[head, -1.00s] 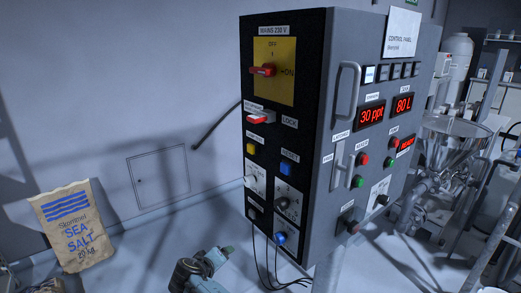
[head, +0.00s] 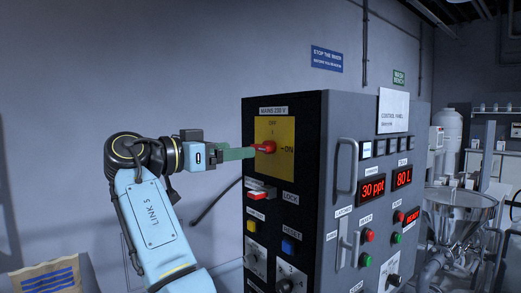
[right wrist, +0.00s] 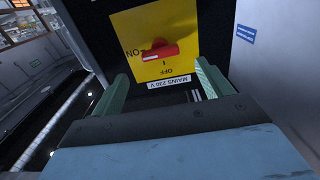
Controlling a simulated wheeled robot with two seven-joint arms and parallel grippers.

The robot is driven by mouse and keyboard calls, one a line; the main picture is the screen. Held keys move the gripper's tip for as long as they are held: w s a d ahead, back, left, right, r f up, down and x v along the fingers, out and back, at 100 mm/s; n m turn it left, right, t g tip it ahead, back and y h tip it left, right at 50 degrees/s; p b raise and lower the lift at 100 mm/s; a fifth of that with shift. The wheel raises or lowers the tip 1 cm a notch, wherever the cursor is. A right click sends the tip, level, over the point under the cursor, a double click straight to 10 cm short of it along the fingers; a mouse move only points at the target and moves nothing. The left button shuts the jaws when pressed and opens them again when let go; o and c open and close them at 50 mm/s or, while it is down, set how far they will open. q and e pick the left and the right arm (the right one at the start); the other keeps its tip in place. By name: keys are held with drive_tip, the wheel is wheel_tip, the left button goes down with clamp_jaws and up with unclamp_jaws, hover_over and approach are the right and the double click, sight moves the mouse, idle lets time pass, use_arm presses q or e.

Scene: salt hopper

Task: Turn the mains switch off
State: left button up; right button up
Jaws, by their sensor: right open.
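The mains switch is a red rotary handle (head: 265,147) on a yellow plate (head: 284,130) at the top of the cabinet's dark side face. The handle lies roughly level, in line with the ON mark; OFF is marked above it. My right gripper (head: 250,153) is beside the plate, its green fingers pointing at the handle. In the right wrist view, the red handle (right wrist: 160,50) shows beyond the open fingers (right wrist: 163,70), with nothing gripped between them. Whether a fingertip touches the plate cannot be told. My left gripper is not in view.
Below the switch are a red lock lever (head: 258,194), a yellow button (head: 256,221) and a blue button (head: 288,246). A grey door handle (head: 347,166) sticks out from the cabinet front. A salt sack (head: 48,279) stands low at the left.

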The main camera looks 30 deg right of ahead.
sight(258, 148)
drive_tip(key=d, duration=0.8)
drive_tip(key=shift+w+d, duration=0.15)
drive_tip(key=shift+w, duration=0.2)
drive_tip(key=c, duration=1)
